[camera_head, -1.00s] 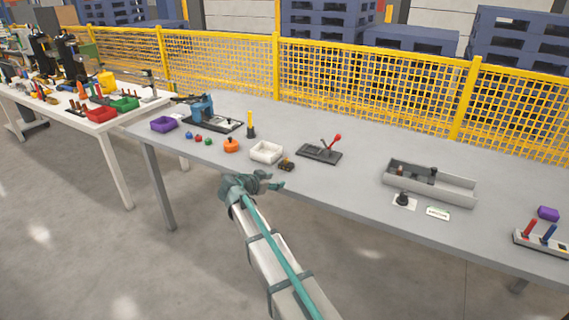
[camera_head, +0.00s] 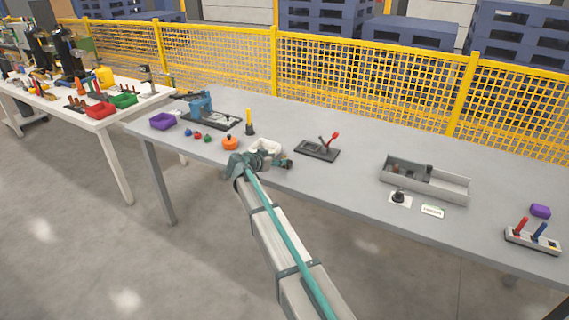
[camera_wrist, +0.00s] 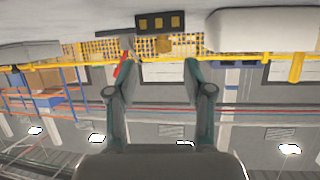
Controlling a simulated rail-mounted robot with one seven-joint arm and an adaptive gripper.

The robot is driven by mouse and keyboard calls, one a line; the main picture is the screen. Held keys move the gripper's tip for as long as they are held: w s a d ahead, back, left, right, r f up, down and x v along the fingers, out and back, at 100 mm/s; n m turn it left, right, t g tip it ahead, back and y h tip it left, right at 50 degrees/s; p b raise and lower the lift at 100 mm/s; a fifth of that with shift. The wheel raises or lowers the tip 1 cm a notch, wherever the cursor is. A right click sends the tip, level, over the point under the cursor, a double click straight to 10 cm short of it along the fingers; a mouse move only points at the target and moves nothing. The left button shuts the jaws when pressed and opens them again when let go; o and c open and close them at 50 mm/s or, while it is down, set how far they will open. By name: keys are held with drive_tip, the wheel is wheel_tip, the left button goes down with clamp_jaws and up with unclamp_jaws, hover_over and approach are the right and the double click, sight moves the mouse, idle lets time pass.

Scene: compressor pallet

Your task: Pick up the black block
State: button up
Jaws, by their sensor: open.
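A small black block (camera_wrist: 160,22) with yellowish squares on its face shows at the top of the wrist view, which is upside down. It sits on the grey table beyond my fingertips and between their lines. In the head view it is largely hidden at my gripper's tip. My gripper (camera_wrist: 157,68) is open, with nothing between its fingers. In the head view my gripper (camera_head: 276,160) is at the table's front edge, in front of the white bin and close to the block.
An orange object (camera_head: 230,143) is to the left. A lever on a dark base (camera_head: 317,151) is to the right. A grey tray (camera_head: 448,189) stands farther right.

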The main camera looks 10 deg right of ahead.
sight(284, 157)
drive_tip(key=p+x, duration=0.1)
drive_tip(key=x, duration=0.2)
drive_tip(key=shift+w+d+f, duration=0.1)
drive_tip(key=shift+w, duration=0.3)
drive_tip(key=shift+w+d+f, duration=0.25)
drive_tip(key=shift+d, duration=0.05)
clamp_jaws()
